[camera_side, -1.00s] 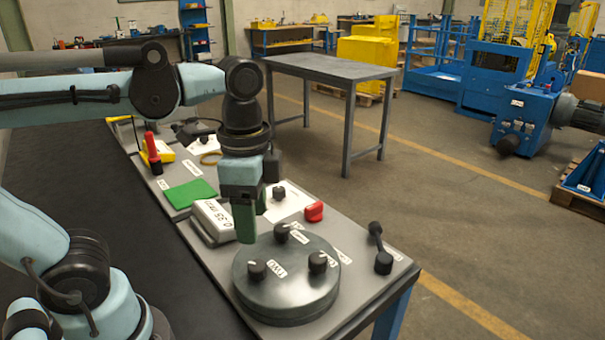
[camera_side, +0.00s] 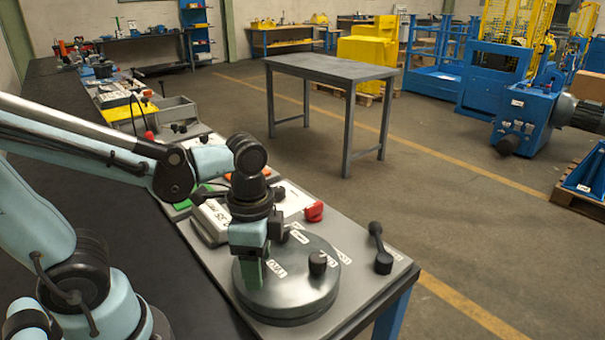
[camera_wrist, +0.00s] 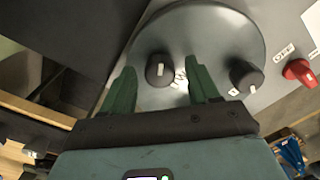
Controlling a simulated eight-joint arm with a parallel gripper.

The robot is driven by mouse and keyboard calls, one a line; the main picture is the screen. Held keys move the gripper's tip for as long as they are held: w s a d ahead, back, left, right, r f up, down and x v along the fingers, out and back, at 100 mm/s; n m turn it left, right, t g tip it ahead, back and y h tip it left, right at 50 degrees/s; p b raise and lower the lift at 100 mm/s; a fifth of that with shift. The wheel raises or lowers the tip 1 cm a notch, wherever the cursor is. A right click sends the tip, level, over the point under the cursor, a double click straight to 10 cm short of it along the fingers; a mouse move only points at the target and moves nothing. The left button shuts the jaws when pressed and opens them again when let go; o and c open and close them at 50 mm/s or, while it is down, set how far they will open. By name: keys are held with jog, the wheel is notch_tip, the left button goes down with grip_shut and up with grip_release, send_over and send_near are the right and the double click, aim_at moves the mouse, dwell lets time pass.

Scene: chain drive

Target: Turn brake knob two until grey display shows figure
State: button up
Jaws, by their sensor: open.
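My gripper (camera_side: 256,270) points down over the left front of a round dark disc (camera_side: 310,300). In the wrist view my gripper (camera_wrist: 159,68) is open, its green fingers on either side of a black knob (camera_wrist: 160,72) with a gap to each. In the side view the fingers hide that knob; the label (camera_side: 277,269) beside it appears to read TWO.
A red knob (camera_side: 314,211) and a black lever (camera_side: 379,248) stand on the grey panel (camera_side: 345,225) behind and right of the disc. A green pad (camera_side: 183,205) is partly hidden by my arm. The panel's right front is clear.

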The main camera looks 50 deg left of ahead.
jog(key=c, duration=1)
jog(key=shift+n, duration=2)
jog(key=shift+c, duration=0.2)
jog(key=o, duration=1)
jog(key=shift+o, duration=0.2)
notch_tip(320, 180, up, 12)
